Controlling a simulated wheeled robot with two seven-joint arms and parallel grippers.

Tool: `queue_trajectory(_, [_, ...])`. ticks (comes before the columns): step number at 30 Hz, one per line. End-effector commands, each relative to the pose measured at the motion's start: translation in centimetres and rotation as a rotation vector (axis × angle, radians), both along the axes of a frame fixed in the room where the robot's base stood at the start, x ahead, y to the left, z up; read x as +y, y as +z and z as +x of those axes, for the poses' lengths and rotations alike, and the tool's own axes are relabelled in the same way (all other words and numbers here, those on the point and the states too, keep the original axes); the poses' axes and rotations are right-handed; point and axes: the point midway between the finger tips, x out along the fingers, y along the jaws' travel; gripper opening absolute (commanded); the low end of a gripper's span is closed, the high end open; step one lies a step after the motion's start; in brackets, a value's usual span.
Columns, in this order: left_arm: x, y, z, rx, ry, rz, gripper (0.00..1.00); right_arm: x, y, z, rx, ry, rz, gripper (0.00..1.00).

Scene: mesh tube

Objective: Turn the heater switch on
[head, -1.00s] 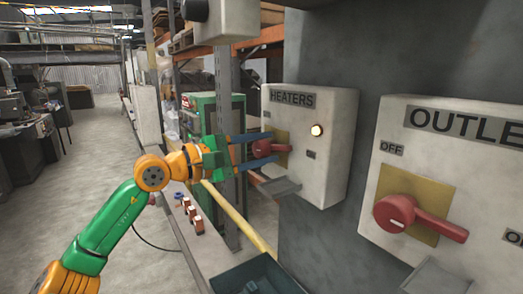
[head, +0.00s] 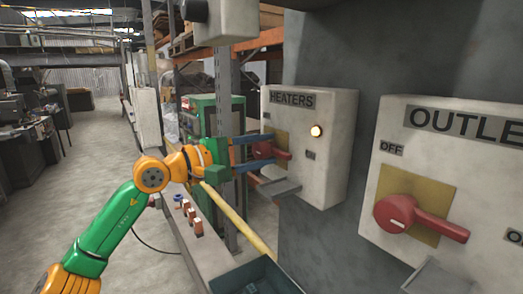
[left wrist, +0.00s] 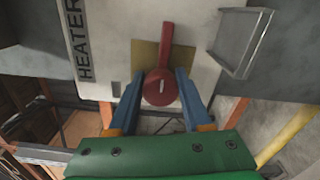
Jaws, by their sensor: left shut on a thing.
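The grey heater box (head: 333,138), labelled HEATERS, hangs on the wall at the centre right of the head view. Its red rotary switch (head: 268,150) sits on a yellow plate, with its handle pointing right and slightly down. In the left wrist view the red switch (left wrist: 162,80) shows its handle pointing up in the picture. A small lamp (head: 316,131) on the box glows. My left gripper (head: 262,152) has its blue fingers on either side of the round switch hub and is shut on it. My right gripper is not in view.
A second box labelled OUTLETS (head: 470,130), with its own red switch (head: 405,214), is at the right. A ledge (head: 280,187) juts out below the heater switch. A dark bin (head: 255,275) and a yellow rail (head: 240,220) lie below.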

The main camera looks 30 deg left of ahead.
Motion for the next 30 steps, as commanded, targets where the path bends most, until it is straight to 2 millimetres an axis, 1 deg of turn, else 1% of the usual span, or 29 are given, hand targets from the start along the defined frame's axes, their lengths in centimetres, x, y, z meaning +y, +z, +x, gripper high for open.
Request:
queue_trajectory(1, [0.1,0.2,0.0,-0.006,0.002,0.001,0.0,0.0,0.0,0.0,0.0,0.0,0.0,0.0])
queue_trajectory(2, [0.1,0.2,0.0,-0.006,0.002,0.001,0.51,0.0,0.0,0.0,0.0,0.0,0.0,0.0])
queue_trajectory(3, [0.1,0.2,0.0,-0.006,0.002,0.001,0.62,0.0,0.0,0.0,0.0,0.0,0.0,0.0])
queue_trajectory(5, [0.1,0.2,0.0,-0.006,0.002,0.0,0.78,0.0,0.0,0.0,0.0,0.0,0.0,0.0])
queue_trajectory(12, [0.0,0.1,0.0,-0.003,0.001,0.0,0.79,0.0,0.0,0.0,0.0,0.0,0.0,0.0])
queue_trajectory(14, [0.1,-0.1,-0.2,-0.003,0.002,0.0,0.79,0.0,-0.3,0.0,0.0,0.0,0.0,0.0])
queue_trajectory(17, [0.8,-0.7,-1.5,-0.004,0.006,0.002,0.79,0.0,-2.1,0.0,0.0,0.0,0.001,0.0])
queue_trajectory(18, [1.1,-0.9,-2.4,-0.004,0.006,0.004,0.79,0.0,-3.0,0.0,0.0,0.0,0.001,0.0])
queue_trajectory(22, [2.1,-0.8,-4.9,-0.004,0.005,0.002,0.79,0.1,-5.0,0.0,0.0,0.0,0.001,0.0])
queue_trajectory(24, [2.6,-0.6,-5.8,-0.004,0.005,0.001,0.79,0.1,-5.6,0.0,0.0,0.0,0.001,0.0])
queue_trajectory(26, [2.7,-0.3,-6.3,-0.004,0.003,0.001,0.79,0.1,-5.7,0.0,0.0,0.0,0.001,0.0])
queue_trajectory(30, [2.7,0.1,-6.5,-0.003,0.001,0.001,0.79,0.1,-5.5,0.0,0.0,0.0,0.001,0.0])
